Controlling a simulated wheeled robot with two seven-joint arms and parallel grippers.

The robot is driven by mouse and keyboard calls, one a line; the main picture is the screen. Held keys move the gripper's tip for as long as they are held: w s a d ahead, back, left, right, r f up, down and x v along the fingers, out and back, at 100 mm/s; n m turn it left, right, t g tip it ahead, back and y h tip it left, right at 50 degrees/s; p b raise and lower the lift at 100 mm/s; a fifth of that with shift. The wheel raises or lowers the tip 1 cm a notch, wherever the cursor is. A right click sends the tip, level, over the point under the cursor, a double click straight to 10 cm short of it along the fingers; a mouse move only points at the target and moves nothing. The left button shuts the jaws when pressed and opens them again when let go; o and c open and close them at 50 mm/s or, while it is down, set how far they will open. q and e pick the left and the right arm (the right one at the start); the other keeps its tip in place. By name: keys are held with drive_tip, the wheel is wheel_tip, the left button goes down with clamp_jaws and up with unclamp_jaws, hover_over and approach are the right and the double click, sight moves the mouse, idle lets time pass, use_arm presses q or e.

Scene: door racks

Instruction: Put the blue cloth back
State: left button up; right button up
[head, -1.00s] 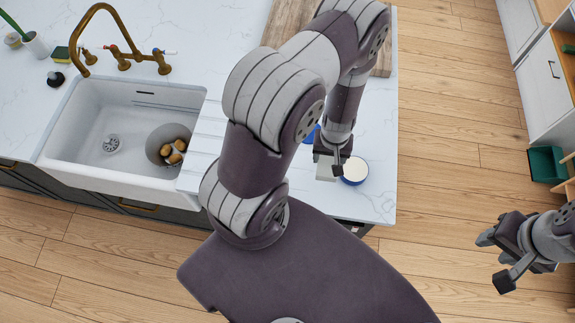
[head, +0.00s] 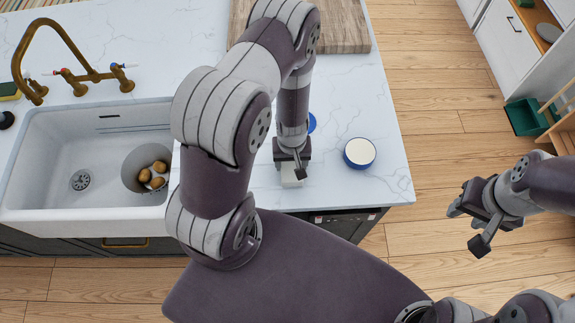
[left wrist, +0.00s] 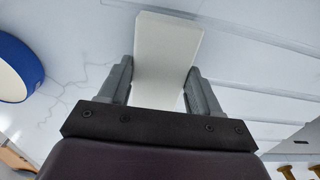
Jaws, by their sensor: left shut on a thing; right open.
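My left gripper (head: 291,173) is shut on a plain white block (head: 291,179), over the front part of the white counter. In the left wrist view the white block (left wrist: 168,50) stands between the two fingers (left wrist: 165,88). I see no thing that is clearly a blue cloth. A small blue patch (head: 311,122) shows behind my left arm, mostly hidden, and I cannot tell what it is. My right gripper (head: 467,228) is open and empty, over the wooden floor to the right of the counter.
A round blue container with a white top (head: 359,153) stands right of my left gripper. A wooden board (head: 338,25) lies at the back. The white sink (head: 45,135) holds a grey bowl (head: 131,178) of potatoes. A green bin (head: 522,117) is at the far right.

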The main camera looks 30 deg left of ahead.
use_arm(q)
drive_tip(key=shift+s+r, duration=0.1)
drive_tip(key=shift+s, duration=0.05)
drive_tip(key=o, duration=1)
drive_tip(key=shift+s+a, duration=0.3)
drive_tip(key=shift+a, duration=0.4)
drive_tip(key=shift+w+d, duration=0.25)
drive_tip(key=shift+d, duration=0.2)
wheel_tip(320, 180, up, 12)
drive_tip(key=p, duration=0.6)
wheel_tip(320, 180, up, 9)
drive_tip(key=m, duration=0.3)
hover_over(288, 165)
drive_tip(key=d, duration=0.2)
drive_tip(key=s+r+m+t, duration=0.1)
drive_tip(key=s+r+m, duration=0.2)
drive_tip(key=r, duration=0.6)
drive_tip(key=shift+s, duration=0.5)
use_arm(e)
wheel_tip(288, 165, up, 6)
drive_tip(key=a, duration=0.1)
drive_tip(key=shift+r, duration=0.2)
